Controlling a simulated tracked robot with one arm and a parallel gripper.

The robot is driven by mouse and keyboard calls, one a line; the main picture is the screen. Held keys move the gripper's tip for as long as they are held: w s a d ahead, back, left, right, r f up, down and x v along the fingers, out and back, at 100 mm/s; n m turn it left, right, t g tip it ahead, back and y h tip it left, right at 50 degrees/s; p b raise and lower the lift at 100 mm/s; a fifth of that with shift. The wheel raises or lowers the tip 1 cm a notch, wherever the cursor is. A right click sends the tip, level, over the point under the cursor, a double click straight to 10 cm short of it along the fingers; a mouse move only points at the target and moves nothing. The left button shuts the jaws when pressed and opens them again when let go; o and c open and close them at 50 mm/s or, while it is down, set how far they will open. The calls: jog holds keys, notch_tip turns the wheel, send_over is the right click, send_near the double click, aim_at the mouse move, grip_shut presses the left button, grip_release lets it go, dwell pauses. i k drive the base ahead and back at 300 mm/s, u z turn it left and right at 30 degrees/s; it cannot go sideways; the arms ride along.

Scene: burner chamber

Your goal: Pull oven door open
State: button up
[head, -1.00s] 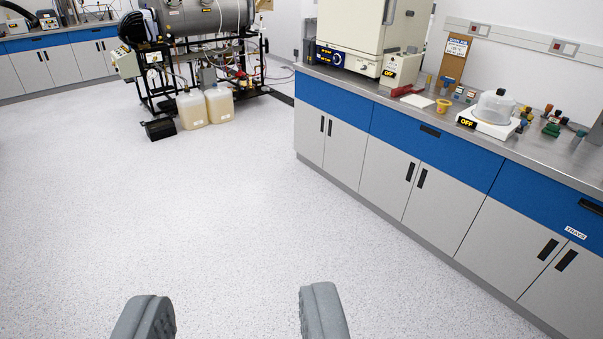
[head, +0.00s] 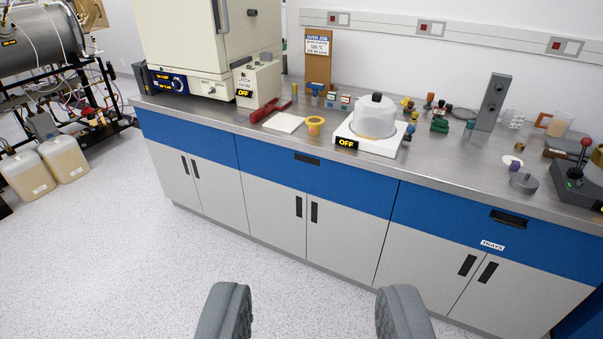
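The oven (head: 190,40) is a cream box at the back left of the steel bench, cut off by the top edge of the head view.
The steel bench (head: 300,132) with blue drawers and grey cupboards runs across the view. A control box (head: 258,82) marked OFF stands beside the oven. A white device (head: 372,135) with a clear dome and several small items are on the bench. Jugs (head: 64,158) stand at left. The floor (head: 130,270) is clear.

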aim_at(182, 34)
jog(key=u, duration=0.05)
jog(key=i, duration=1.45)
jog(key=u, duration=0.75)
jog(key=i, duration=1.35)
jog(key=u, duration=0.55)
